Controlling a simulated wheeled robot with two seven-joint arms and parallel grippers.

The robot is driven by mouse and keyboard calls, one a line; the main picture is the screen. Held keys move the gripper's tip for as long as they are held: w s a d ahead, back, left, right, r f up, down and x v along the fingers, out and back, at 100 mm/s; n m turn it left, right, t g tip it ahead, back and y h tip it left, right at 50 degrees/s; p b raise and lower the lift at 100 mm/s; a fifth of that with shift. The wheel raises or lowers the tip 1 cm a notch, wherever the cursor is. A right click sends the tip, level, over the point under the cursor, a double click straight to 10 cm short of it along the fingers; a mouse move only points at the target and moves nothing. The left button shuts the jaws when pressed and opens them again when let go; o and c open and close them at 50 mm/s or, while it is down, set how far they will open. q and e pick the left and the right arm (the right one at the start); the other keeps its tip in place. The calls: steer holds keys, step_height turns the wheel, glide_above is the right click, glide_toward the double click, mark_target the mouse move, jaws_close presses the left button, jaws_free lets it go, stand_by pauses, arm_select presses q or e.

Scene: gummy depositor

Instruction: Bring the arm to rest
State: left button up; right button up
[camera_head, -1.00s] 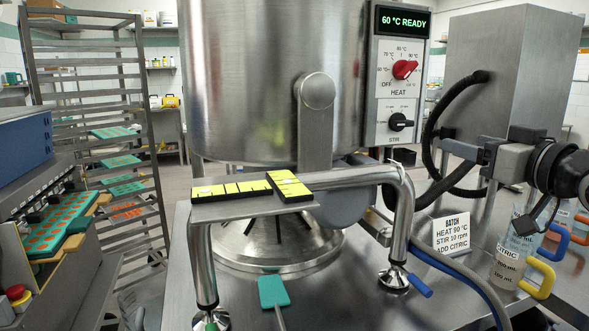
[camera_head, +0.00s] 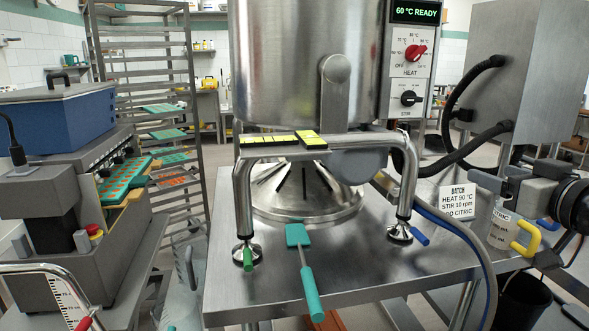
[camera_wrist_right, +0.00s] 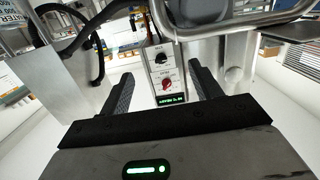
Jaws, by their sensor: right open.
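My right gripper (camera_head: 513,218) is at the right of the head view, in front of the citric jug (camera_head: 499,232) and partly covering it. Its jaws are apart. In the right wrist view the two dark fingers (camera_wrist_right: 160,76) stand wide apart with nothing between them; the control panel (camera_wrist_right: 162,72) shows beyond the gap. I cannot tell whether the gripper touches the jug. My left gripper is not in view.
The steel kettle (camera_head: 290,70) stands over the steel bench (camera_head: 340,270), its display reading 60 °C READY. A stand (camera_head: 243,200) holds yellow-topped black bars. A teal spatula (camera_head: 311,290) overhangs the bench front. The depositor (camera_head: 60,115) and rack (camera_head: 190,70) are left.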

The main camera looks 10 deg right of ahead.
steer(key=s+a+f+g, duration=0.2)
steer(key=a+f, duration=0.2)
steer(key=f, duration=0.8)
steer(key=s+a+f+g, duration=0.2)
steer(key=a+f, duration=0.2)
steer(key=f, duration=0.9)
steer(key=s+a+f+n+g+y, duration=0.1)
steer(key=s+a+f+g+y, duration=0.1)
steer(key=s+a+f, duration=1.3)
steer(key=shift+s+a+f, duration=0.4)
steer(key=shift+s+a, duration=0.05)
steer(key=shift+a, duration=0.65)
